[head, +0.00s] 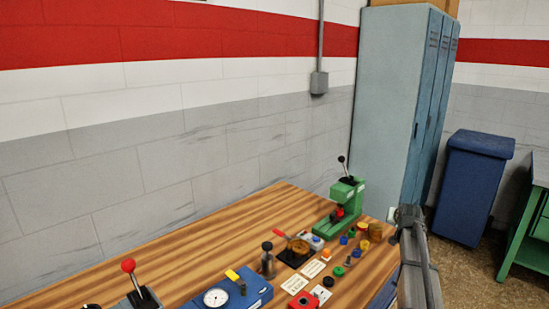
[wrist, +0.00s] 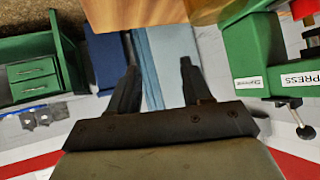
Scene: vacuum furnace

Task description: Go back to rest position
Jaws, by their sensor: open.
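My gripper (wrist: 158,75) shows in the wrist view with its two dark fingers spread apart and nothing between them. Behind the fingers are the blue lockers and part of the wooden table. In the head view my grey arm stands at the right edge of the wooden workbench (head: 130,259), raised beside it. The fingers are hard to make out there. My gripper touches no object that I can see.
A green press (head: 345,205) stands at the bench's far end; it also shows in the wrist view (wrist: 250,50). Blue lockers (head: 395,90), a blue bin (head: 472,185) and a green drawer unit (wrist: 32,75) stand beyond. Small coloured parts and a blue gauge box (head: 240,292) crowd the bench front.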

